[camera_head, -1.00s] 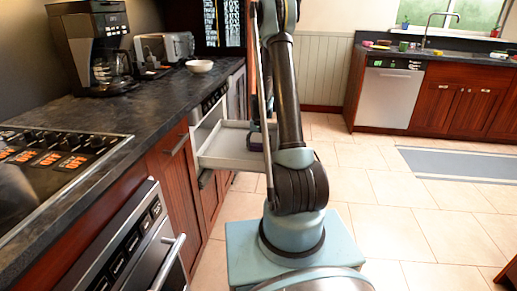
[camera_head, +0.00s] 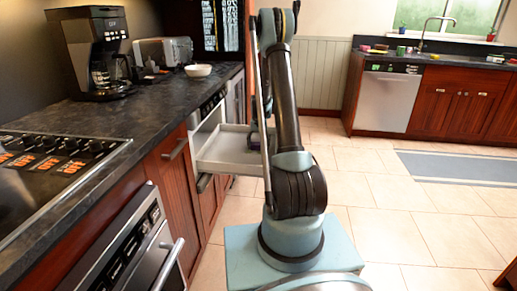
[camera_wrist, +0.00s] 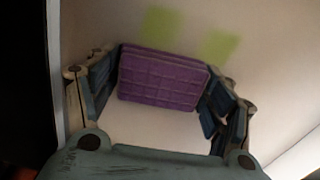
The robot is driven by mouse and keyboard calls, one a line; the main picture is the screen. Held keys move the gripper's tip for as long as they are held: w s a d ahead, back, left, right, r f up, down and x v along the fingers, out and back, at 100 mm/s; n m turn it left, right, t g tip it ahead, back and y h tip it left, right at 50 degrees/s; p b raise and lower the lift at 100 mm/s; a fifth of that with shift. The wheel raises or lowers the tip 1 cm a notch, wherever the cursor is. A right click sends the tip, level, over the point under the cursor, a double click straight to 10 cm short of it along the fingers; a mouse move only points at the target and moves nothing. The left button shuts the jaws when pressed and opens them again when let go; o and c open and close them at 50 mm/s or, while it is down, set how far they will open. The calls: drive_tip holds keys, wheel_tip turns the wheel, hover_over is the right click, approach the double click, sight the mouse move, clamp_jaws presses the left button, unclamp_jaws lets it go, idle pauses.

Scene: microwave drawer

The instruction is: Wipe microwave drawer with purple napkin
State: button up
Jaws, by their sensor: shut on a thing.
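The purple napkin (camera_wrist: 162,80) is a folded, quilted block in the wrist view. My gripper (camera_wrist: 165,76) is shut on it, with one finger at each end. The microwave drawer (camera_head: 228,150) is pulled open on the left side in the head view, with a pale, shallow inside. The wrist view shows its pale inner surface (camera_wrist: 150,130) around the napkin. Two light green patches lie on that surface, one left (camera_wrist: 161,27) and one right (camera_wrist: 218,46), just beyond the napkin.
A dark counter (camera_head: 120,120) runs along the left, with a coffee maker (camera_head: 92,50), a toaster (camera_head: 165,50) and a white bowl (camera_head: 198,70). An oven handle (camera_head: 168,264) juts out at the lower left.

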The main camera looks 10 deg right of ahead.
sight(253, 142)
drive_tip(key=shift+w+d+f, duration=0.1)
drive_tip(key=shift+w, duration=0.3)
drive_tip(key=shift+w+a, duration=0.25)
drive_tip(key=shift+a, duration=0.55)
drive_tip(key=shift+s+a+r, duration=0.1)
drive_tip(key=shift+s+a, duration=0.2)
drive_tip(key=shift+s, duration=0.6)
drive_tip(key=shift+s+a+r, duration=0.1)
drive_tip(key=shift+s+a, duration=0.2)
drive_tip(key=shift+s, duration=0.6)
drive_tip(key=shift+s+a+f, duration=0.1)
drive_tip(key=shift+s+a, duration=0.2)
drive_tip(key=shift+s, duration=0.6)
drive_tip(key=shift+s+a+f, duration=0.1)
drive_tip(key=shift+s+a, duration=0.15)
drive_tip(key=shift+s, duration=0.65)
drive_tip(key=shift+w+a+r, duration=0.1)
drive_tip(key=shift+w+a, duration=0.15)
drive_tip(key=shift+a, duration=0.55)
drive_tip(key=shift+w+d, duration=0.4)
drive_tip(key=shift+w, duration=0.8)
drive_tip(key=shift+w+d, duration=0.4)
drive_tip(key=shift+w, duration=0.85)
drive_tip(key=shift+w+d, duration=0.4)
drive_tip(key=shift+w, duration=0.8)
drive_tip(key=shift+r, duration=3)
